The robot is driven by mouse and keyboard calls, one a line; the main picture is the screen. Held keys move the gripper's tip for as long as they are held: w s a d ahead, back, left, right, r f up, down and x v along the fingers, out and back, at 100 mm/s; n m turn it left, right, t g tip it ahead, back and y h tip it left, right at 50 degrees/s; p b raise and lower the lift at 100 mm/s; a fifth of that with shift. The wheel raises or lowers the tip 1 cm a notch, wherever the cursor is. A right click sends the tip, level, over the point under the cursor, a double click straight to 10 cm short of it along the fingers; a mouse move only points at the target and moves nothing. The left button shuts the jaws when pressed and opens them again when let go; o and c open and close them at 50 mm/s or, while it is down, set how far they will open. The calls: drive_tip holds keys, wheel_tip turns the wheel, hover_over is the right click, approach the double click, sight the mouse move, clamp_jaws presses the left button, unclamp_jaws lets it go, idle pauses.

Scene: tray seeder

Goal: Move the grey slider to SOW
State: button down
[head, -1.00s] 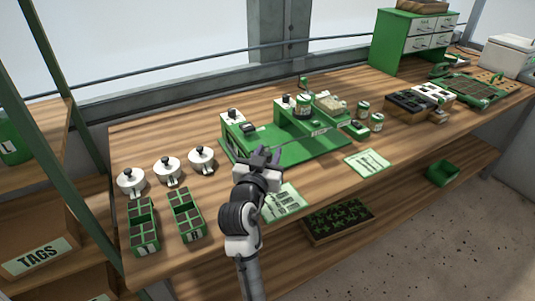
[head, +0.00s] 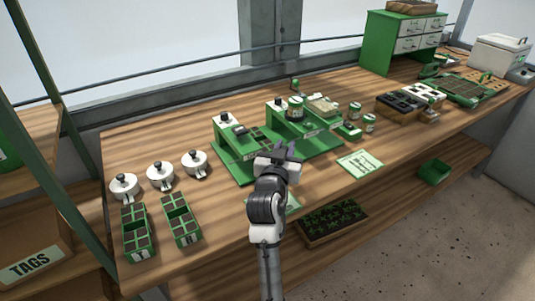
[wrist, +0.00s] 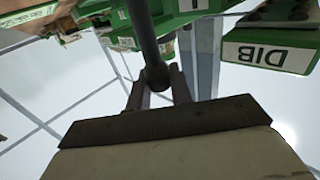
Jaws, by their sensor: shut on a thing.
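The green seeder (head: 236,172) stands in the middle of the bench, with two white-topped upright stations. My gripper (head: 286,151) is at its front edge, towards the right half. In the wrist view my gripper (wrist: 158,88) has its fingers on either side of a dark grey ball-ended handle (wrist: 147,38), closed at the ball. I cannot tell from the frames whether this handle belongs to the grey slider. A label reading DIB (wrist: 268,55) shows upside down at the upper right of the wrist view. A SOW label is not readable.
Three white lidded pots (head: 160,174) and two green seed trays (head: 180,222) are at the bench's left. A printed card (head: 359,163) lies right of my gripper. Small tins (head: 369,123) and a dark tray (head: 398,105) stand farther right.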

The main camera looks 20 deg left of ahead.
drive_tip(key=w+d, duration=0.8)
drive_tip(key=w, duration=0.2)
drive_tip(key=c, duration=1.3)
unclamp_jaws()
drive_tip(key=shift+a, duration=0.1)
drive_tip(key=s+b, duration=0.1)
drive_tip(key=s, duration=0.3)
drive_tip(key=s+d+b, duration=0.1)
drive_tip(key=s, duration=0.4)
drive_tip(key=s+b, duration=0.1)
drive_tip(key=s, duration=0.3)
drive_tip(key=shift+s+d, duration=0.35)
drive_tip(key=shift+s, duration=0.05)
